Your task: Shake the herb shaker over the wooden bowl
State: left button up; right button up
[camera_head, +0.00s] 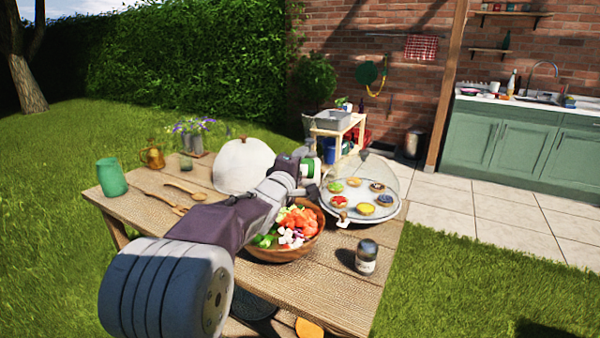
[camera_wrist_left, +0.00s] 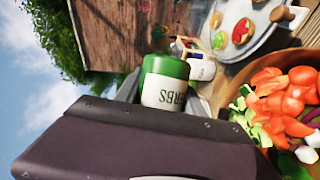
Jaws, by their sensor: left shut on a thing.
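The herb shaker (camera_head: 307,169) is white and green. My left gripper (camera_head: 299,168) is shut on it and holds it up above the table. In the left wrist view the herb shaker (camera_wrist_left: 165,83) shows its green end and a white label with letters reading "ERBS", between the fingers. The wooden bowl (camera_head: 284,254) stands on the table, full of chopped salad, below the gripper and nearer to me. Part of the wooden bowl (camera_wrist_left: 232,97) shows at the right of the left wrist view, beside the shaker. I cannot tell whether the shaker is directly over it. My right gripper is out of view.
A tray under a clear dome (camera_head: 378,213) holds small tarts behind the bowl. A dark-lidded jar (camera_head: 366,257) stands to the bowl's right. A white dome (camera_head: 243,163), wooden utensils (camera_head: 184,189) and a green cup (camera_head: 112,177) are at left.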

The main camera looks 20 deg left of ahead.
pick_arm(q)
jog(key=n+t+y+b, duration=0.1)
jog(key=n+b, duration=0.3)
jog(key=n, duration=0.1)
jog(key=s+a+n+t+y+b, duration=0.1)
jog(key=n+b, duration=0.3)
jog(key=n, duration=0.1)
jog(key=a+f+n+t+y+b, duration=0.1)
jog(key=n+y+b, duration=0.1)
jog(key=n+b, duration=0.2)
jog(key=shift+s+a+n+b, duration=0.15)
jog(key=shift+a+n+b, duration=0.15)
jog(key=shift+n, duration=0.2)
jog(key=shift+r, duration=2.1)
notch_tip(320, 180, down, 4)
jog(key=shift+f, duration=0.1)
